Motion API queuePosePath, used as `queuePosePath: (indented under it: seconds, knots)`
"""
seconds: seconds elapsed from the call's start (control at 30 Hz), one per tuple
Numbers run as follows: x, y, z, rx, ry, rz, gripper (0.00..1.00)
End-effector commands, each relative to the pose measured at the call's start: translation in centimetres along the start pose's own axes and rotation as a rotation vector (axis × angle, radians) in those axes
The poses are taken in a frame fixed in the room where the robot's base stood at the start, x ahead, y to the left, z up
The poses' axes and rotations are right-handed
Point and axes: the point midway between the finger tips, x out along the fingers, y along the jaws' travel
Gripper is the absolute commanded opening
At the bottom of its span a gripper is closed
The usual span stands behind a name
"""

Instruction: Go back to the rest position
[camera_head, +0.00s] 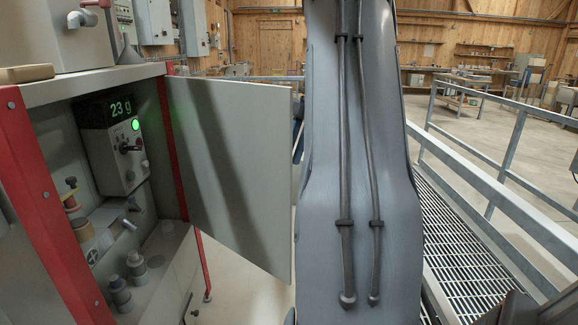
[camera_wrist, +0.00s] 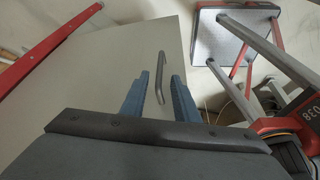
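In the wrist view, my gripper (camera_wrist: 160,77) shows two blue fingers standing apart. A dark bar handle (camera_wrist: 159,82) on a pale grey panel shows between them in the picture. The fingers do not close on it, and I cannot tell how far off it is. In the head view, my grey arm fills the middle and my gripper is out of sight. The cabinet door (camera_head: 230,170) stands open to the left of my arm.
The cabinet's red-framed opening shows a control box (camera_head: 112,143) reading "23 g" with a green light, and several small fittings below. A metal railing (camera_head: 490,185) and grated walkway (camera_head: 465,245) lie right. In the wrist view, a red-framed stand (camera_wrist: 228,42) is upper right.

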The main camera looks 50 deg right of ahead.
Motion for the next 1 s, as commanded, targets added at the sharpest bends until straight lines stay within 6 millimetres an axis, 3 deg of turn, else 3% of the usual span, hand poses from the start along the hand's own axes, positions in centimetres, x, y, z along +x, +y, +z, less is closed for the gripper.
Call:
queuePosePath:
  seconds: [0.17, 0.77, 1.0]
  knots:
    - [-0.9, 0.0, 0.0, 0.0, 0.0, 0.0, 0.28]
    - [-1.1, -0.1, -0.1, 0.0, 0.0, 0.0, 0.28]
    - [-4.3, -1.0, -1.2, 0.0, 0.0, 0.0, 0.28]
